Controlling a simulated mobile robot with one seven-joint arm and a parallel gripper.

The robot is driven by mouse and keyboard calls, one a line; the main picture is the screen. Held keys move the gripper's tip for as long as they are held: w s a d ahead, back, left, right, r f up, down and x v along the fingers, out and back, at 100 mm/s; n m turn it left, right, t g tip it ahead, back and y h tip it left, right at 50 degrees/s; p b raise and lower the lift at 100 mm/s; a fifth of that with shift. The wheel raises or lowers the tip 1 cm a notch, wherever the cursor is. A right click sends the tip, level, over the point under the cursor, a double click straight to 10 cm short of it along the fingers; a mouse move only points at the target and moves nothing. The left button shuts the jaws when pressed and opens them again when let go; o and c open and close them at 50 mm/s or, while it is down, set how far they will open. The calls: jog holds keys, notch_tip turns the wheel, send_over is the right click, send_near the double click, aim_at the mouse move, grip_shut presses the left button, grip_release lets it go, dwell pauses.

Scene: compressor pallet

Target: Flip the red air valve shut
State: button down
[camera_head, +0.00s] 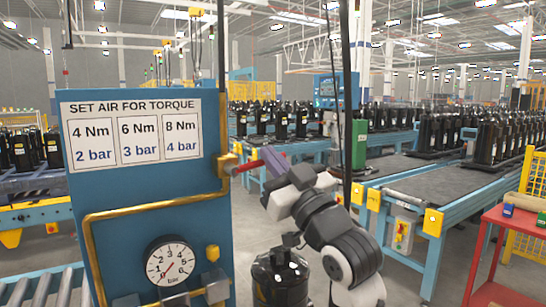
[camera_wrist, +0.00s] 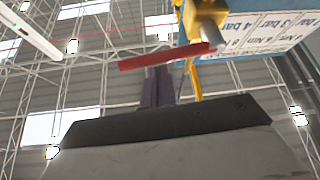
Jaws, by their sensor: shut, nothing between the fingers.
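The red air valve handle (camera_head: 249,166) sticks out sideways to the right from a yellow valve body (camera_head: 228,165) on the right edge of the blue panel. In the wrist view the red handle (camera_wrist: 165,58) lies across the picture, with the yellow valve body (camera_wrist: 207,15) at its right end. My gripper (camera_head: 266,153) is shut and empty, its purple fingers at the handle's free end. In the wrist view its fingertips (camera_wrist: 158,72) are just below the handle's middle. I cannot tell whether they touch it.
The blue panel (camera_head: 150,180) carries a torque sign (camera_head: 131,130), a yellow pipe (camera_head: 150,206) and a pressure gauge (camera_head: 170,261), whose needle points to the lower left. A black compressor (camera_head: 280,279) stands below my arm. Conveyors and a red cart (camera_head: 500,240) are to the right.

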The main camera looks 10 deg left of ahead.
jog(key=shift+f, duration=0.1)
jog(key=f+b, duration=0.1)
jog(key=b, duration=0.2)
jog(key=shift+w+f, duration=0.1)
jog(key=shift+f, duration=0.3)
